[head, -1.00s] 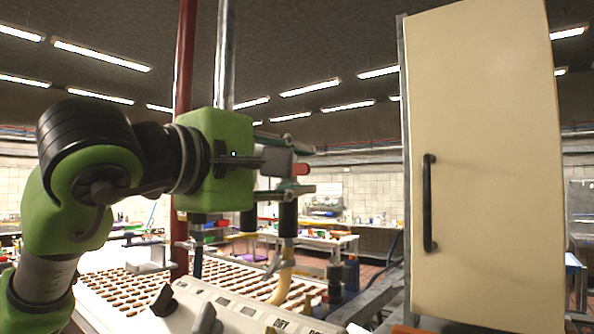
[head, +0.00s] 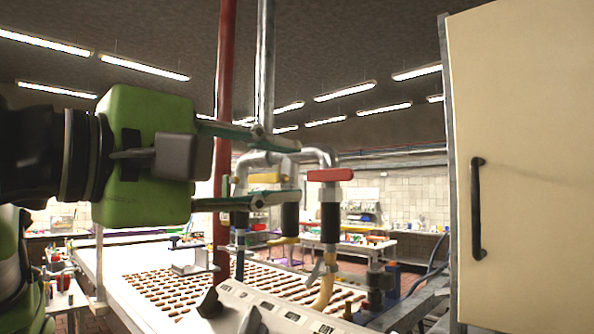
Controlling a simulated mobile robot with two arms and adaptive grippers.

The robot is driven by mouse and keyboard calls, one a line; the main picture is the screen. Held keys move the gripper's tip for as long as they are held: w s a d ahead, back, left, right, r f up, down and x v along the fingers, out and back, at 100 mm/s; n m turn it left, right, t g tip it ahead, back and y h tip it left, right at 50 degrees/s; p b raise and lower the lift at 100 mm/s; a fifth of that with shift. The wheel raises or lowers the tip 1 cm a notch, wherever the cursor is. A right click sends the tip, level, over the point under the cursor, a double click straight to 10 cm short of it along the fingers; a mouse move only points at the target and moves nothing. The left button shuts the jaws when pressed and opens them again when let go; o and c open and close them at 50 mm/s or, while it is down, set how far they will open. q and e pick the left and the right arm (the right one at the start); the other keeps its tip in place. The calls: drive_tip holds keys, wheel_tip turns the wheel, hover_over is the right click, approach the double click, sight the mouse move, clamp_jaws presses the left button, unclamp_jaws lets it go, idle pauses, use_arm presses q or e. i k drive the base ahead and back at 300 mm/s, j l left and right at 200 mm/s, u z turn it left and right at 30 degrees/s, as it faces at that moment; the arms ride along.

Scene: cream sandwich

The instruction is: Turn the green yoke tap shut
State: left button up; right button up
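My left gripper (head: 288,169) reaches in from the left, with its two fingers spread wide apart, one above the other. In the picture the fingers span the pipe cluster; I cannot tell whether they touch anything. A yellow tap handle (head: 264,178) shows between the fingers, and a red tap handle (head: 330,175) stands just right of the fingertips. A small upright green piece (head: 225,187) shows left of the yellow handle, partly hidden by my gripper; I cannot tell for sure whether it is the green yoke tap. My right gripper is out of view.
A red vertical pipe (head: 224,90) and a grey one (head: 265,70) stand behind the gripper. Below is a white tray (head: 120,262) with rows of brown pieces and a labelled control panel (head: 285,310). A cream cabinet (head: 530,150) with a black handle blocks the right.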

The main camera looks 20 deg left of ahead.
sight(226, 179)
drive_tip(key=k+j, duration=0.25)
drive_tip(key=k, duration=0.2)
drive_tip(key=k+j, duration=0.25)
drive_tip(key=k, duration=0.25)
drive_tip(key=k+j, duration=0.25)
drive_tip(key=k, duration=0.2)
